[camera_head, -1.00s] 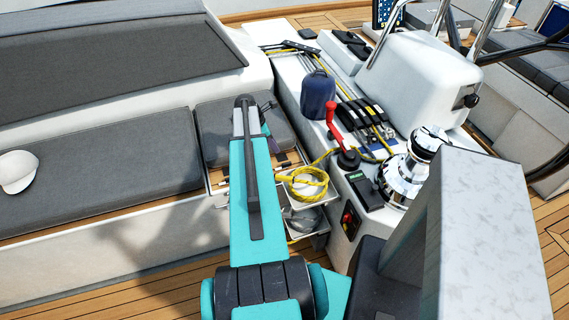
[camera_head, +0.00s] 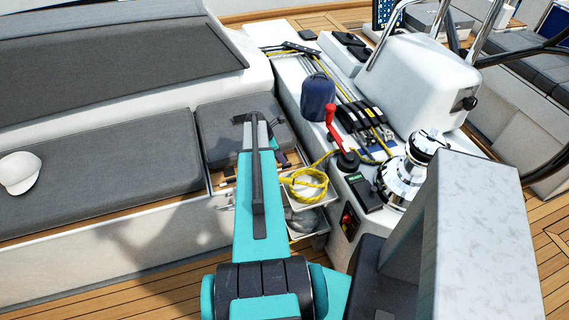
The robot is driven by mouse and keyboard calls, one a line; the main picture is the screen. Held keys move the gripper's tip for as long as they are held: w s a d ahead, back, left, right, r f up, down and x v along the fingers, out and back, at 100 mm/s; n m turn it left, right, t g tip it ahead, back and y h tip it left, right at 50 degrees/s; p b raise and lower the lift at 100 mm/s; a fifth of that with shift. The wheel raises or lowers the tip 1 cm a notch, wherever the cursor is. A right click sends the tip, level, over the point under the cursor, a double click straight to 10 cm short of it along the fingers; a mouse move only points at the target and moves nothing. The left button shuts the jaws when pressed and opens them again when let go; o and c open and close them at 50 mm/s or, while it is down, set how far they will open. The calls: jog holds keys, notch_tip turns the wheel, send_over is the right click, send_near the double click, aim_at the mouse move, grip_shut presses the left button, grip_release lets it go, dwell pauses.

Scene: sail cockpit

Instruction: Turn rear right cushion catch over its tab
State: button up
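A small dark grey cushion (camera_head: 222,118) lies at the end of the cockpit bench, beyond my arm. My teal arm reaches over it from the lower middle. My gripper (camera_head: 252,120) is at the arm's far end, over or close to the cushion; its fingers are mostly hidden by the arm, so I cannot tell whether they are open. The cushion catch and its tab are not discernible; the arm covers part of that area.
An open compartment with yellow rope (camera_head: 304,184) is right of my arm. A red handle (camera_head: 332,126), blue bag (camera_head: 318,92) and chrome winch (camera_head: 411,168) stand on the console. A white cap (camera_head: 19,172) lies on the long bench cushion (camera_head: 100,170).

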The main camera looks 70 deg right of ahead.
aim_at(283, 168)
jog(key=shift+p+x, duration=0.85)
jog(key=shift+x, duration=2.3)
